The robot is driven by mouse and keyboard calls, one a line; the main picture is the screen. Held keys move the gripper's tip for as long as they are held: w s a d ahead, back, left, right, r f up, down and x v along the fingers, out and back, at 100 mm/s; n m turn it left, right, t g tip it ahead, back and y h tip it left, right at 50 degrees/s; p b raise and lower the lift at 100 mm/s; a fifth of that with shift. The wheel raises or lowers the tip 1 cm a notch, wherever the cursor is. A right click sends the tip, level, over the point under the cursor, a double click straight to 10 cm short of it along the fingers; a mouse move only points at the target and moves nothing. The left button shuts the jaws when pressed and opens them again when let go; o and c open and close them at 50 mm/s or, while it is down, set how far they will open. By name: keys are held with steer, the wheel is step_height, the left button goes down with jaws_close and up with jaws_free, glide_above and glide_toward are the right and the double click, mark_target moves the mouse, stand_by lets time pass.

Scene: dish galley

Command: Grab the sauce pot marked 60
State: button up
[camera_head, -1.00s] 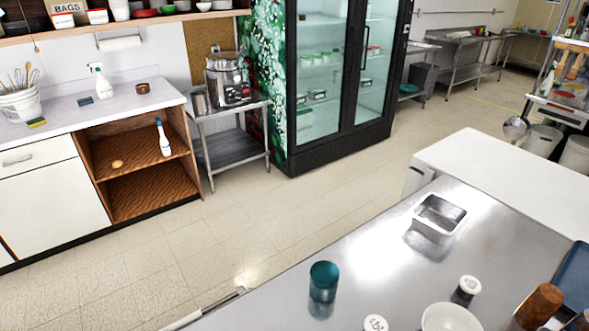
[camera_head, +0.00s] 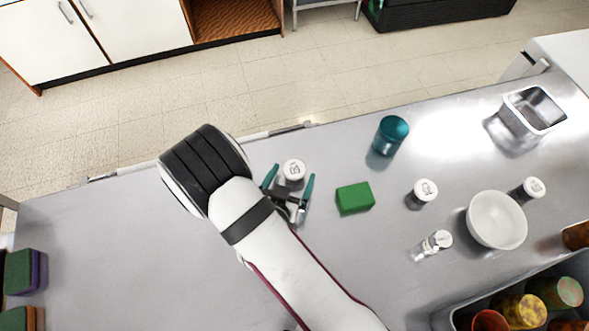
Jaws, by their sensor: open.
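My gripper (camera_head: 291,174) is open, with its two teal fingers pointing toward the far edge of the steel counter. A small pot with a white lid (camera_head: 293,169) stands between the fingertips, with a gap visible on either side. The lids carry dark marks too small to read surely, so I cannot tell which one says 60.
A green block (camera_head: 355,198) lies close to the right of my gripper. A teal cup (camera_head: 391,134), white bowl (camera_head: 497,220) and metal pan (camera_head: 533,112) stand farther right. A grey bin (camera_head: 446,318) holds cups at front right.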

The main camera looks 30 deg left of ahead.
steer(key=shift+w+f, duration=0.15)
steer(key=shift+w, duration=0.2)
steer(key=c, duration=1.4)
